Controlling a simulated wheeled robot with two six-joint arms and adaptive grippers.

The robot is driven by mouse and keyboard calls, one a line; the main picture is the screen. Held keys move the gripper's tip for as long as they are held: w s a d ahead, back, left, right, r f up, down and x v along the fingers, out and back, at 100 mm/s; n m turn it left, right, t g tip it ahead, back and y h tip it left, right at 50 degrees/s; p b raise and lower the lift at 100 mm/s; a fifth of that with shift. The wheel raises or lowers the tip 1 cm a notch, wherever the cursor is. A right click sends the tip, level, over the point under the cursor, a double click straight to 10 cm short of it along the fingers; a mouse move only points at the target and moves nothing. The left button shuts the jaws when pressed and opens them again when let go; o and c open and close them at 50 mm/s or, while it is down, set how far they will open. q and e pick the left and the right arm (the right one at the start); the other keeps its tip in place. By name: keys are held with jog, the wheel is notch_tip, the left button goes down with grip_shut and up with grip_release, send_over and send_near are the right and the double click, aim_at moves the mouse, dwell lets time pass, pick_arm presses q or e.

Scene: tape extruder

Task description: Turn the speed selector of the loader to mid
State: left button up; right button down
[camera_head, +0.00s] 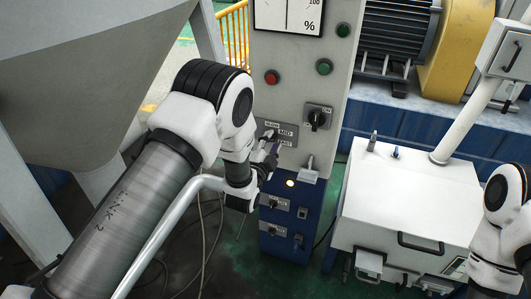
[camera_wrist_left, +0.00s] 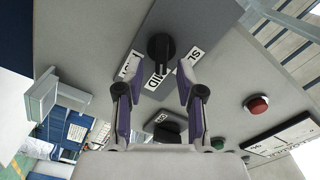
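The speed selector (camera_wrist_left: 160,47) is a black knob on a grey plate with white labels around it, in the left wrist view. Which label the knob points at is hard to tell. In the head view the selector plate (camera_head: 278,130) shows, but my gripper mostly hides the knob. My left gripper (camera_wrist_left: 158,82) is open, its purple-padded fingers apart, one on each side of the MID label and short of the knob. It also shows in the head view (camera_head: 270,157).
A black ON switch (camera_head: 317,118), red button (camera_head: 271,77) and green button (camera_head: 324,67) sit on the same grey panel. A blue box (camera_head: 287,222) with two small switches is below. A white machine (camera_head: 410,200) stands right. My right arm shows at the right edge.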

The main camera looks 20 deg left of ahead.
pick_arm(q)
jog(key=s, duration=1)
jog(key=shift+s+a, duration=0.2)
jog(key=shift+s, duration=0.1)
jog(key=s+a+f+n+g+y+p, duration=0.1)
jog(key=s+a+f+n+g+p, duration=0.2)
jog(key=s+f+g+p, duration=0.35)
jog(key=s+a+f+n+g+p, duration=0.2)
jog(key=s+a+f+g+p, duration=0.15)
jog(key=s, duration=0.65)
jog(key=s+f+n+g, duration=0.2)
jog(key=s+n+g, duration=0.2)
jog(key=s, duration=0.4)
jog(key=s+d+f+n+g, duration=0.1)
jog(key=s+f+n+g, duration=0.2)
jog(key=s, duration=0.6)
jog(key=shift+f+n+g+h+b, duration=0.2)
jog(key=shift+n+g+h+b, duration=0.15)
jog(key=shift+g, duration=0.25)
